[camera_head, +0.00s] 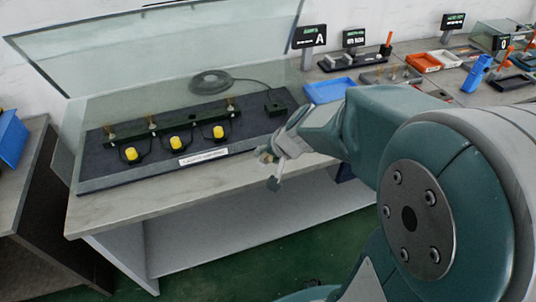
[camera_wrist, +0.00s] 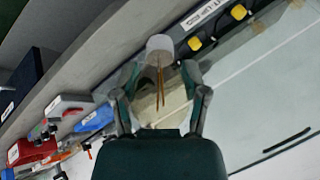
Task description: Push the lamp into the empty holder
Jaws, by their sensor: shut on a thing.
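The lamp (camera_wrist: 160,45) shows in the wrist view as a white round piece with thin copper-coloured pins. My gripper (camera_wrist: 160,70) is shut on it, one finger on each side. In the head view my gripper (camera_head: 270,160) hangs by the front right edge of the bench, off the dark mat; the lamp there is too small to make out surely. A dark green rail (camera_head: 170,124) on the mat carries slim brass-coloured upright pieces, with a wider gap right of the middle. The empty holder cannot be told for certain at this size.
Several yellow pieces (camera_head: 176,143) with black loops lie before the rail on the dark mat (camera_head: 110,174). A clear panel (camera_head: 150,50) stands behind. A blue tray (camera_head: 328,90) is farther right.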

